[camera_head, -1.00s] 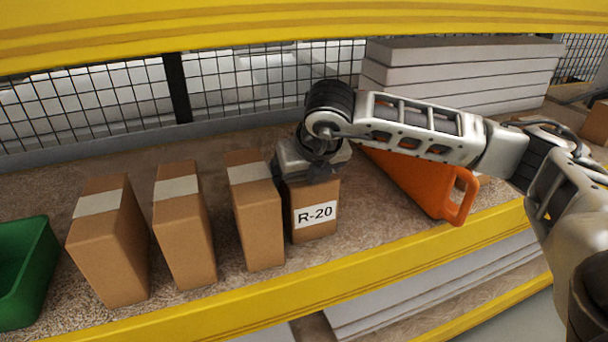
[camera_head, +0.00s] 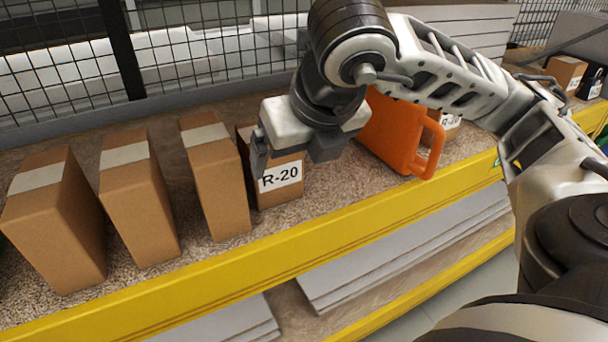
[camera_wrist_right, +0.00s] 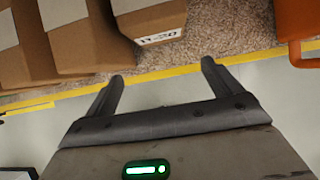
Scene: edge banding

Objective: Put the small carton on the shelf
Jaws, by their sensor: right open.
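The small carton (camera_head: 280,182), brown with a white R-20 label, stands upright on the shelf (camera_head: 320,205) in the head view. It stands just right of a row of taller brown cartons. My right gripper (camera_head: 292,160) is open in front of and above it, and partly hides its top. In the right wrist view the carton (camera_wrist_right: 150,18) shows at the top edge, beyond the open fingers (camera_wrist_right: 160,75), with nothing between them. My left gripper is not in view.
Taller cartons (camera_head: 215,180) stand close on the left. An orange case (camera_head: 395,135) with a handle stands to the right, with some bare shelf between. A yellow beam (camera_head: 250,255) edges the shelf. A wire mesh (camera_head: 210,60) closes the back.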

